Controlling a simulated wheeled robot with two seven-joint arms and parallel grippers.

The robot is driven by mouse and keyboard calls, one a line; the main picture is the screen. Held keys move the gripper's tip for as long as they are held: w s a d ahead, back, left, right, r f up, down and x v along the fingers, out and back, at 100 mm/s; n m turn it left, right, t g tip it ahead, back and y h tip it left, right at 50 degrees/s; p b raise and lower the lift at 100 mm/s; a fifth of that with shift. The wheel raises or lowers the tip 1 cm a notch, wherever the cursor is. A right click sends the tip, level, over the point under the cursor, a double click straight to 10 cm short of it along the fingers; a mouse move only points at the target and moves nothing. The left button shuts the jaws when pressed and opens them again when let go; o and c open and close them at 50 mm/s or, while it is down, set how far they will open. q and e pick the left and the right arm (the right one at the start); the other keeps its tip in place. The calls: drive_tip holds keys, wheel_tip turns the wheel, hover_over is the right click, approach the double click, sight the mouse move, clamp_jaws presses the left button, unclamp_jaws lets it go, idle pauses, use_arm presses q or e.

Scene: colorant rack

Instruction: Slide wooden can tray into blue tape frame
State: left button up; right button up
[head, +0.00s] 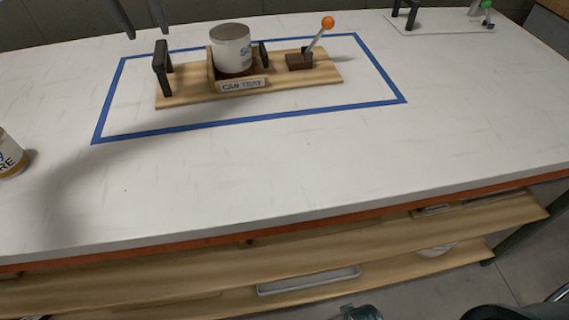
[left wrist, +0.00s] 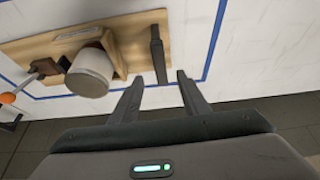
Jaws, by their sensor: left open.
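The wooden can tray (head: 185,95) lies on the white tabletop inside the blue tape frame (head: 250,119), nearer its back side than its front. It carries a white can (head: 231,50), a "CAN TRAY" label, a lever with an orange knob (head: 327,23) and a black handle (head: 161,68) at its left end. My left gripper (head: 147,36) is open and empty, just behind and above that handle. In the left wrist view its fingers (left wrist: 160,76) point toward the handle (left wrist: 157,48), with a gap between them and no visible contact. My right gripper is not in view.
Another can (head: 10,158) stands at the left edge, outside the frame. A white board (head: 450,25) with a black handle and a green-knobbed lever lies at the back right. The front tabletop is clear. Wooden shelves (head: 330,254) sit below the table edge.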

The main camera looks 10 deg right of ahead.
use_arm(q)
drive_tip(key=v, duration=0.6)
drive_tip(key=shift+r, duration=0.3)
drive_tip(key=shift+s+r, duration=0.1)
